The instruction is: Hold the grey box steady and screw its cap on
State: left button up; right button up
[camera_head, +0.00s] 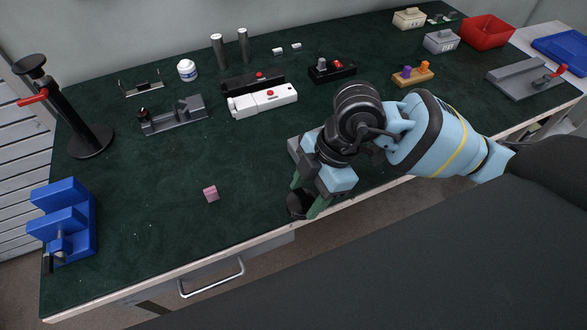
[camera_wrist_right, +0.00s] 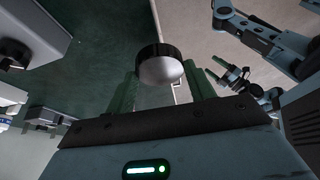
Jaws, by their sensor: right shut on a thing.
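My right gripper (camera_head: 306,204) is shut on a round black cap (camera_head: 295,207) above the table's front edge. In the right wrist view, the cap (camera_wrist_right: 160,66) sits between the green fingers, its pale round face toward the camera. A grey box (camera_head: 294,147) stands on the table behind my right gripper, mostly hidden by it. A grey box with a dark round part (camera_wrist_right: 35,30) shows at the upper left of the wrist view, cut off by the frame. My left gripper (camera_wrist_right: 229,76) shows only in the wrist view, with its green fingers apart and nothing visible between them.
A pink cube (camera_head: 211,194) lies on the green mat, with free room around it. A blue stand (camera_head: 66,215) is at the left edge, near a black post stand (camera_head: 90,140). Black and white housings (camera_head: 263,100) stand behind. A red bin (camera_head: 488,31) is at the far right.

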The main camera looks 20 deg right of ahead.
pick_arm(q)
jog(key=shift+s, duration=0.1)
pick_arm(e)
jog(key=s, duration=0.6)
jog(key=shift+s+d+r, duration=0.2)
jog(key=shift+d+r, duration=0.05)
jog(key=shift+r, duration=0.05)
pick_arm(q)
jog(key=shift+o, duration=0.3)
